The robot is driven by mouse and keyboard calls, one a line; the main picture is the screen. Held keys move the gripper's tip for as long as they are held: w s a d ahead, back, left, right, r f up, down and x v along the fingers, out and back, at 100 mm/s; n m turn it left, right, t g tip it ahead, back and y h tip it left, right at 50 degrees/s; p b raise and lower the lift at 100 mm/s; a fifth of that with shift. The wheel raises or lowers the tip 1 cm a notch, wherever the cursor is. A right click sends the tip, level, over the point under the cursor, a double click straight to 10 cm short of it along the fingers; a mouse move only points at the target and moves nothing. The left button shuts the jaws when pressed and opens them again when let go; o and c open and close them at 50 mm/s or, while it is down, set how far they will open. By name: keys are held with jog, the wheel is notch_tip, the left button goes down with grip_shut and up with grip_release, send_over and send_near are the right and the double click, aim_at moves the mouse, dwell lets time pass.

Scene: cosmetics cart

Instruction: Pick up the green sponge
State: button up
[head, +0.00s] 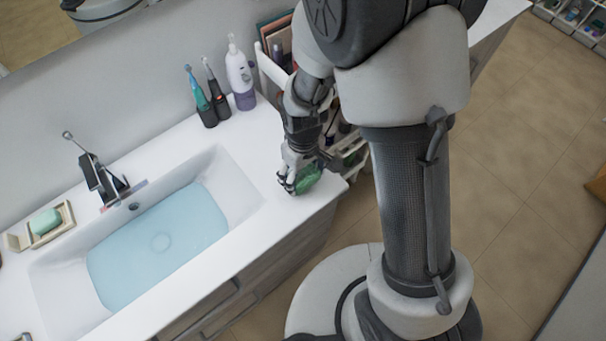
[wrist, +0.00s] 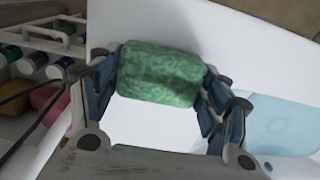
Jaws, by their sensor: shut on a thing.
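The green sponge (head: 308,179) is at the right end of the white counter in the head view, partly hidden by my gripper (head: 297,175). In the wrist view the green sponge (wrist: 161,73) lies between the two fingers of my gripper (wrist: 163,80), which touch it on its left and right sides. My gripper is shut on the sponge. I cannot tell whether the sponge rests on the counter or is just above it.
A sink basin (head: 246,178) with water fills the counter's middle, with a faucet (head: 101,181) behind it. Toothbrushes (head: 201,102) and a purple-white bottle (head: 240,76) stand at the back. A cart (head: 268,66) with bottles is beside the counter. A soap dish (head: 65,212) sits left.

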aim_at(303, 174)
notch_tip(303, 174, up, 18)
jog(key=p, duration=0.4)
jog(key=shift+r+p, duration=0.25)
jog(key=shift+p, duration=0.1)
jog(key=o, duration=0.3)
jog(key=c, duration=0.3)
